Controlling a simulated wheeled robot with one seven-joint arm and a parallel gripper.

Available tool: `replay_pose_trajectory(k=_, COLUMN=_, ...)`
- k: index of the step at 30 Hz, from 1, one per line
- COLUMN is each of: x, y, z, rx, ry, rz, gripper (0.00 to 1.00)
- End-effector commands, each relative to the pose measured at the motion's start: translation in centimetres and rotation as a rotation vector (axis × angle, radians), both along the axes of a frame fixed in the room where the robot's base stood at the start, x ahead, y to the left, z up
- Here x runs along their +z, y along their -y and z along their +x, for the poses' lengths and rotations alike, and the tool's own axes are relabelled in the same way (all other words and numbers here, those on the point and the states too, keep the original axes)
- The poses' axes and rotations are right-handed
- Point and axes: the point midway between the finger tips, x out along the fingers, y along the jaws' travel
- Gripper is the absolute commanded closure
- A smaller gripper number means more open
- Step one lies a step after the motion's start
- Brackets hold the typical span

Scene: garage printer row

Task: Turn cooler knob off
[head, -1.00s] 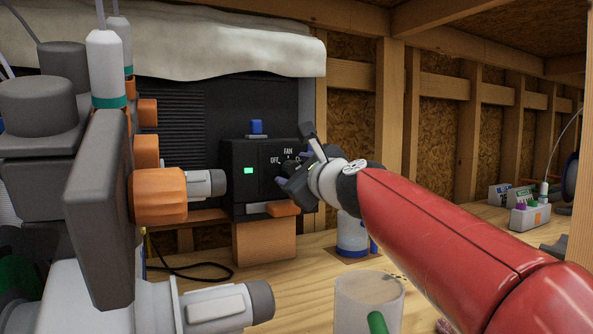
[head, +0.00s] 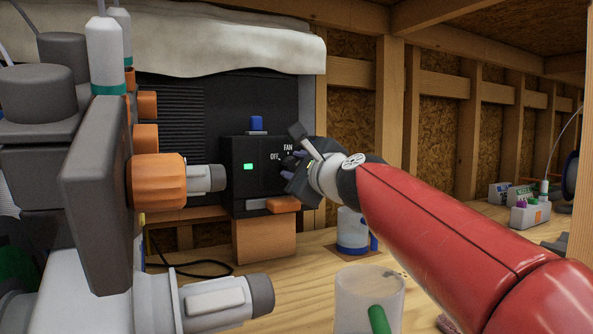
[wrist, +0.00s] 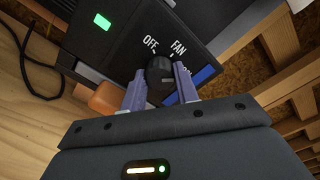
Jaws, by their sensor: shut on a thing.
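The dark cooler knob (wrist: 159,80) sits on the black control panel (wrist: 125,50), between the purple fingers of my gripper (wrist: 160,88) in the wrist view. The fingers are shut on it. White OFF and FAN labels show beyond the knob; a third label to the right is mostly hidden by a finger. I cannot clearly tell which label the knob points to. In the head view my gripper (head: 288,166) is at the right side of the panel box (head: 236,192) and covers most of the knob. A green light (head: 248,167) is lit on the panel.
A grey machine with an orange collar (head: 158,182) juts in from the left, near the panel. A clear cup (head: 369,300) and a white-and-blue container (head: 351,232) stand on the bench below my arm. An orange block (head: 283,204) is under the panel's front.

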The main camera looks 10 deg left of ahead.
Motion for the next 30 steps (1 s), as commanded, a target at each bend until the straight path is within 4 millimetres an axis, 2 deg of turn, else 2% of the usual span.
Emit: replay_pose_trajectory(k=30, x=-0.35, y=-0.03, z=0.01, rx=0.002, ry=0.580, rz=-0.771, gripper=0.92)
